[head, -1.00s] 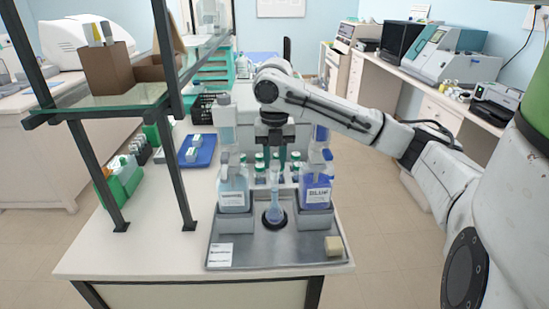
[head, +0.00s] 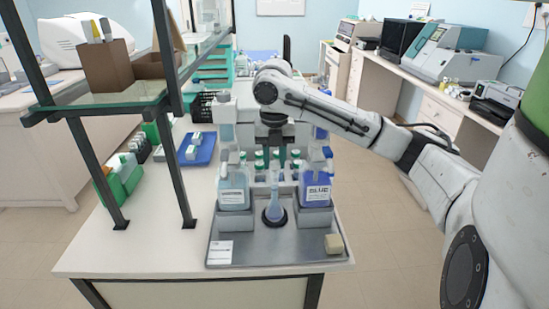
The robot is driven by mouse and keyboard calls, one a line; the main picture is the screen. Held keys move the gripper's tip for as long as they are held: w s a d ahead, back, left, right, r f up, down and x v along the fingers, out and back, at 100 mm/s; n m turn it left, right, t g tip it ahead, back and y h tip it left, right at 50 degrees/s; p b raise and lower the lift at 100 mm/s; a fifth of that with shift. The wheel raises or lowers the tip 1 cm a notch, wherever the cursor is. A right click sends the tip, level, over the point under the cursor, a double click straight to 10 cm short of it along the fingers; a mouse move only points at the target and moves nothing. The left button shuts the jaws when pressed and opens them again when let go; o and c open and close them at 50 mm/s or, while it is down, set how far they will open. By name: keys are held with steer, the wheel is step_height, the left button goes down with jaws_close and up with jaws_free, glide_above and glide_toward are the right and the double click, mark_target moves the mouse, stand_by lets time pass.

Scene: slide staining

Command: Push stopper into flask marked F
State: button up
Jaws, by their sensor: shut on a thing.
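A flask (head: 275,212) with bluish liquid and a narrow neck stands upright in a dark round ring on the metal tray (head: 275,250). I cannot read a letter F on it. My gripper (head: 275,165) points down just above and behind the flask's neck in the picture. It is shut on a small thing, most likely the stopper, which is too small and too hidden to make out. I cannot tell whether it touches the flask's mouth.
A bottle of pale blue liquid (head: 233,190) stands left of the flask, and a bottle labelled BLUE (head: 316,187) stands right. Several green-capped bottles stand behind. A beige block (head: 333,243) and a white card (head: 220,250) lie at the tray's front. A shelf frame (head: 178,150) stands left.

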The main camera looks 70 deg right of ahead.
steer(key=shift+f, duration=0.1)
stand_by(0.3)
steer(key=o, duration=1.5)
steer(key=shift+r+p, duration=2.5)
steer(key=shift+r, duration=0.55)
jaws_close()
steer(key=shift+f+b, duration=1.7)
steer(key=shift+f, duration=0.75)
